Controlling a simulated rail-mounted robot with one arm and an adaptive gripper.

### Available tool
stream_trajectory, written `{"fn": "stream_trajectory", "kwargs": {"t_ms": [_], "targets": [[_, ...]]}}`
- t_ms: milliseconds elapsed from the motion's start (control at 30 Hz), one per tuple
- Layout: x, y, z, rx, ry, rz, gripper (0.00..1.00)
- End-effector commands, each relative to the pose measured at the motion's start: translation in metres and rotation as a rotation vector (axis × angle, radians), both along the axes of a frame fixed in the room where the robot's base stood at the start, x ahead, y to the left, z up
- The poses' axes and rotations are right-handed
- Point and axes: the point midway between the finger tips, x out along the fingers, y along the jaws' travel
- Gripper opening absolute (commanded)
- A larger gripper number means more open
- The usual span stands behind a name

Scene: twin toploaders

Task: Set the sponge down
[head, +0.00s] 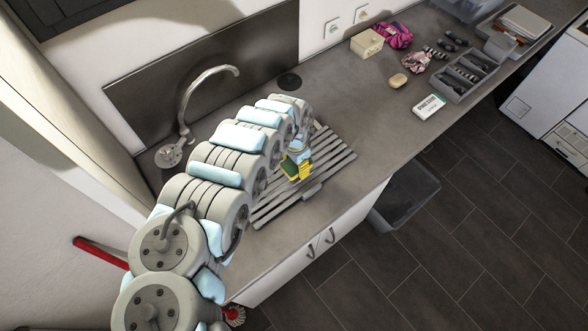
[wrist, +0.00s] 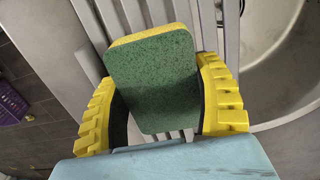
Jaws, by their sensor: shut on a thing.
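The sponge (wrist: 152,85) is yellow with a green scouring face, and it fills the middle of the wrist view. My gripper (wrist: 158,98) is shut on it, one yellow ribbed finger at each side edge. In the head view my gripper (head: 297,168) is over the slatted drainer (head: 330,160), with a small part of the sponge (head: 287,167) showing green beside the yellow fingers. In the wrist view the grey slats (wrist: 232,30) lie behind the sponge. I cannot tell whether the sponge touches them.
A sink basin (wrist: 275,35) is beside the slats. A tap (head: 187,100) stands at the back left. Along the counter to the right are a soap bar (head: 398,80), a white box (head: 428,106), a cream box (head: 367,43) and a grey tray (head: 464,78). Bare counter lies between.

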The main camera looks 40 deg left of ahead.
Motion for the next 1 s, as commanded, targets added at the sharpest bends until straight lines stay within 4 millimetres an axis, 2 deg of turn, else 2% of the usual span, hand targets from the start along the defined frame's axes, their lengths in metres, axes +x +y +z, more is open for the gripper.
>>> {"fn": "stream_trajectory", "kwargs": {"t_ms": [467, 800, 1000], "targets": [[0.002, 0.010, -0.012, 0.002, 0.001, 0.006, 0.33], [0.003, 0.009, -0.040, 0.001, 0.001, 0.004, 0.33], [0.001, 0.009, -0.043, 0.003, 0.004, 0.004, 0.33]]}}
